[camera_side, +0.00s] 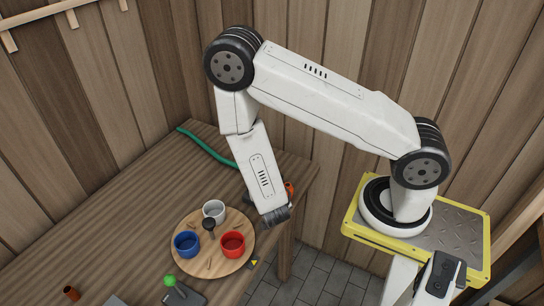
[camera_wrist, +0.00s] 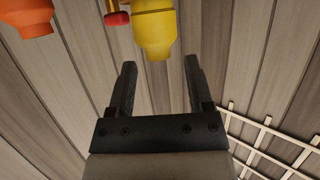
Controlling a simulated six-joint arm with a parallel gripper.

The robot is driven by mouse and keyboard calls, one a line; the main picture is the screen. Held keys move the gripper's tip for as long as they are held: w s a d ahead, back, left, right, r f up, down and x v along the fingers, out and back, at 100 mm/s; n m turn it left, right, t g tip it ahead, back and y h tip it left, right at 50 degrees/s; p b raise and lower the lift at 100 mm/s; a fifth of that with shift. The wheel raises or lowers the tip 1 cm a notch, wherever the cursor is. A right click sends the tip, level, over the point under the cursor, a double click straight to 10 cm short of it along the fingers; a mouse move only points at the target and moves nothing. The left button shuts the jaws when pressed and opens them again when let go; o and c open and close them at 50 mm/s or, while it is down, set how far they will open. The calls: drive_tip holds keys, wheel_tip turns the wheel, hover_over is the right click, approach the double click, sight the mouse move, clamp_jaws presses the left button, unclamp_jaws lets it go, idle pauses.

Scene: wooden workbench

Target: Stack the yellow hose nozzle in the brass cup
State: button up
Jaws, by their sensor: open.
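The yellow hose nozzle (camera_wrist: 152,32) shows at the top of the wrist view, its upper part cut off by the frame edge. My gripper (camera_wrist: 160,72) is open, with its two dark fingers apart and nothing between them. The nozzle appears beyond the fingertips, roughly in line with the gap; the distance is hard to tell. In the side view my forearm and wrist hide the nozzle and most of the gripper. I cannot make out a brass cup for certain in either view.
A round wooden tray (camera_side: 190,267) on the workbench (camera_side: 130,225) holds a blue cup (camera_side: 186,244), a red cup (camera_side: 233,244) and a pale grey cup (camera_side: 214,210). A green hose (camera_side: 207,148) lies behind. An orange object (camera_wrist: 27,18) and a red piece (camera_wrist: 117,18) are near the nozzle.

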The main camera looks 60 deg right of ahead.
drive_tip(key=v, duration=0.8)
idle(0.9)
drive_tip(key=w+a+r+n+g+y, duration=0.3)
drive_tip(key=w+a+y, duration=0.2)
drive_tip(key=y, duration=0.4)
drive_tip(key=s+d+r+n+g, duration=0.4)
drive_tip(key=s+d+r+n, duration=0.1)
drive_tip(key=r, duration=0.4)
drive_tip(key=shift+s+d+n+y, duration=0.2)
drive_tip(key=shift+n+y, duration=0.2)
drive_tip(key=shift+n, duration=0.1)
